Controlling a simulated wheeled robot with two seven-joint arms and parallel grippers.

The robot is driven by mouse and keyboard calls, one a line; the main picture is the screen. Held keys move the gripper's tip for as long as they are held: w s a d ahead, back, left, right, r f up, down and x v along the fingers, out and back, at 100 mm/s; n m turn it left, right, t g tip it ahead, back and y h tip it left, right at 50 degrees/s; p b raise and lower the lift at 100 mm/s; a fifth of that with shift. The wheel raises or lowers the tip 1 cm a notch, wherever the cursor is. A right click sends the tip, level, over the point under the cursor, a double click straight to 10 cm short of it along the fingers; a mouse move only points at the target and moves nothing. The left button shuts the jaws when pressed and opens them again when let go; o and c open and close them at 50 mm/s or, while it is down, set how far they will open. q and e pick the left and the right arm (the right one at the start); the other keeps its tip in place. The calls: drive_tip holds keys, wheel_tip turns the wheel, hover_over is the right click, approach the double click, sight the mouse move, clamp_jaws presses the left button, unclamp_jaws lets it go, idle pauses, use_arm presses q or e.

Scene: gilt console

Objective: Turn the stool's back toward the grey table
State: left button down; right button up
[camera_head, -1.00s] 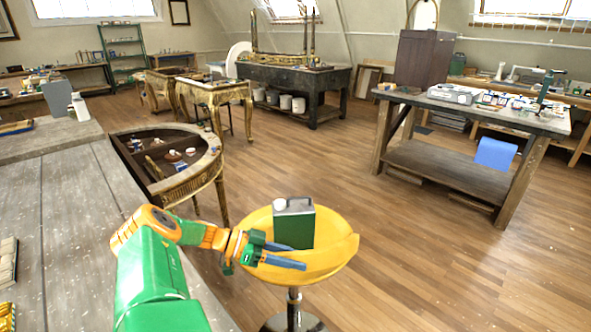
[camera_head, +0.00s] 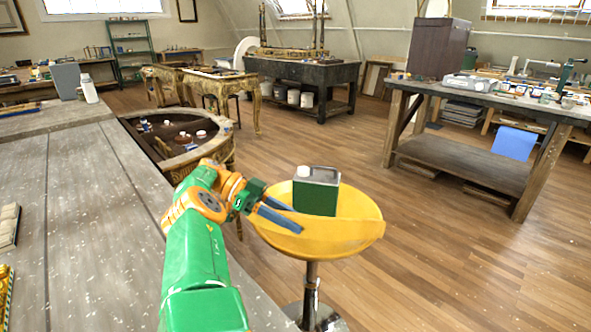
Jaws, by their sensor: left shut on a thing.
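The yellow stool (camera_head: 355,215) stands on a chrome post and round base in the lower middle. Its low raised back (camera_head: 345,238) is on the near side, facing me. A green can with a grey top (camera_head: 316,192) stands upright on the seat. My left gripper (camera_head: 283,217) reaches in from the left, its blue fingers shut at the stool's left rim; the exact contact is hard to see. A grey-topped table (camera_head: 480,97) stands to the right, beyond the stool. My right gripper is not in view.
A long grey wooden worktop (camera_head: 95,200) fills the left side, close to my left arm. Wooden floor is clear right of the stool.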

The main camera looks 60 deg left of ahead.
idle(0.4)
use_arm(q)
drive_tip(key=c, duration=0.5)
unclamp_jaws()
